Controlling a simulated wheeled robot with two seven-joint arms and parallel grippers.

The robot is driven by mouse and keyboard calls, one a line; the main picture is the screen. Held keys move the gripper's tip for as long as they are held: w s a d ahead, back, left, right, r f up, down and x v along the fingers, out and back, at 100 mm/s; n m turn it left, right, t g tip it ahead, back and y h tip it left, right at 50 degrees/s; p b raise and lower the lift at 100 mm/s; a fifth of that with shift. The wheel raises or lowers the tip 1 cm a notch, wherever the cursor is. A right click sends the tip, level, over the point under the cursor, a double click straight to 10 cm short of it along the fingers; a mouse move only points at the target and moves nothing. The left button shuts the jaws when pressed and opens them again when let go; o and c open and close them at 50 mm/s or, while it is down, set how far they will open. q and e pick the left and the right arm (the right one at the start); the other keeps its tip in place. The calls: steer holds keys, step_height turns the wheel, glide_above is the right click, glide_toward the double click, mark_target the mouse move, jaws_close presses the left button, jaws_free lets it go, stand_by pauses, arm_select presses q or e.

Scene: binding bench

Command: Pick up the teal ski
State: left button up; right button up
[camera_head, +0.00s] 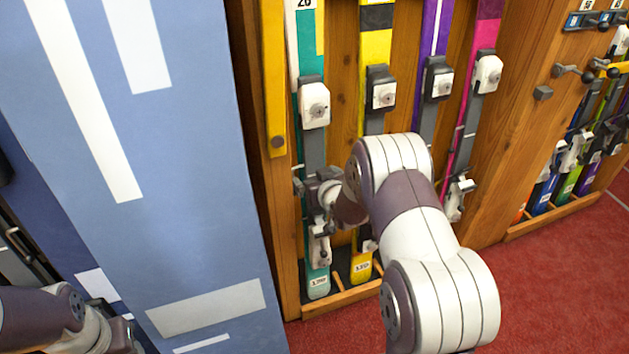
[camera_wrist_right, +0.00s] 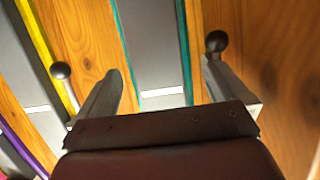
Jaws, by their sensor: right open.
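The teal ski (camera_head: 318,284) stands upright in the wooden rack in the head view, with grey and white binding parts along it. My right gripper (camera_head: 307,186) is in front of its middle, and my wrist partly hides it there. In the right wrist view, the teal-edged grey ski (camera_wrist_right: 154,45) lies between the two open fingers of my right gripper (camera_wrist_right: 163,72). Whether the fingers touch it I cannot tell. My left gripper (camera_head: 121,334) is at the lower left of the head view, partly cut off, its jaws unclear.
A yellow ski (camera_head: 361,262), a purple ski (camera_head: 436,35) and a pink ski (camera_head: 482,42) stand to the right of the teal one. A yellow strip (camera_head: 274,75) and a blue panel (camera_head: 190,200) are to the left. Red carpet (camera_head: 545,285) lies clear at the right.

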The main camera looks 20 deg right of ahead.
mark_target(315, 114)
steer(key=shift+w+f, duration=0.1)
steer(key=shift+w, duration=0.25)
jaws_close()
steer(key=shift+r, duration=0.25)
steer(key=shift+r+p, duration=0.35)
steer(key=shift+r, duration=0.15)
step_height(315, 114, up, 17)
steer(key=p, duration=0.6)
steer(key=shift+p, duration=0.3)
